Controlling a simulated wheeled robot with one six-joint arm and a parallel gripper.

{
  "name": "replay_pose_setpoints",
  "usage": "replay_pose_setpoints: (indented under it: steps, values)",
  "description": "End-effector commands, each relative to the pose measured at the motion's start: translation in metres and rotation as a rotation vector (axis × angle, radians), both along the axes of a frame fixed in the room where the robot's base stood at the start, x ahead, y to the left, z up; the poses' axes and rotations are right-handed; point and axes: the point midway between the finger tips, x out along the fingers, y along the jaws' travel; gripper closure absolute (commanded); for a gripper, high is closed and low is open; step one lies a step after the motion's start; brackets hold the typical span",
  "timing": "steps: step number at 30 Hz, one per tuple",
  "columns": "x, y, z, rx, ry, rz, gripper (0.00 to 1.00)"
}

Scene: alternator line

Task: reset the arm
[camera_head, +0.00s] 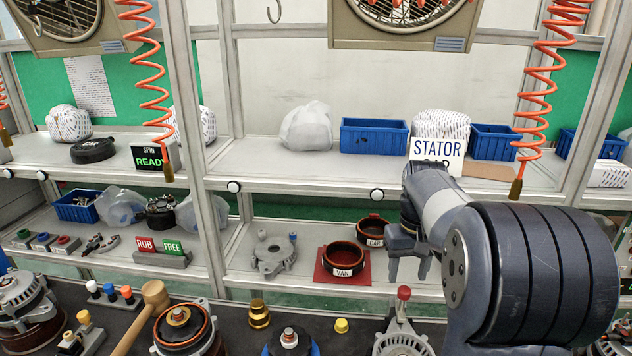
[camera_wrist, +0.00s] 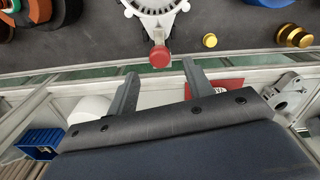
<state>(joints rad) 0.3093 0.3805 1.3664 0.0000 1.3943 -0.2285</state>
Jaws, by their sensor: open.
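My gripper (camera_head: 408,262) is in the right half of the head view, in front of the lower shelf and above the bench's back edge. In the wrist view my gripper (camera_wrist: 160,80) shows two dark fingers spread apart with nothing between them. A grey alternator housing with a red knob (camera_head: 403,293) stands on the bench below it. The red knob (camera_wrist: 159,56) shows just beyond the fingertips in the wrist view, apart from them.
The lower shelf holds a ring marked VAN (camera_head: 343,262) on a red mat, a ring marked CAR (camera_head: 374,228) and a grey housing (camera_head: 272,257). A wooden mallet (camera_head: 145,315) lies on the bench. Orange coiled hoses (camera_head: 549,80) hang in front of the shelves.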

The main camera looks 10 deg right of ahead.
Motion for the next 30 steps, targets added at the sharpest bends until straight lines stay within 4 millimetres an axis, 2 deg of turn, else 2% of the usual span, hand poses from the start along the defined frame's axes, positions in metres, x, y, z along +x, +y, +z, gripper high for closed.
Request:
replay_pose_setpoints:
  steps: [9, 14, 21, 30]
  values:
    - [-0.001, 0.0, -0.065, 0.001, 0.006, 0.0, 0.51]
    - [-0.001, 0.0, -0.093, 0.001, 0.003, 0.006, 0.51]
    - [-0.001, -0.004, -0.089, 0.0, 0.0, 0.127, 0.51]
    - [-0.002, -0.005, -0.088, 0.0, 0.0, 0.159, 0.51]
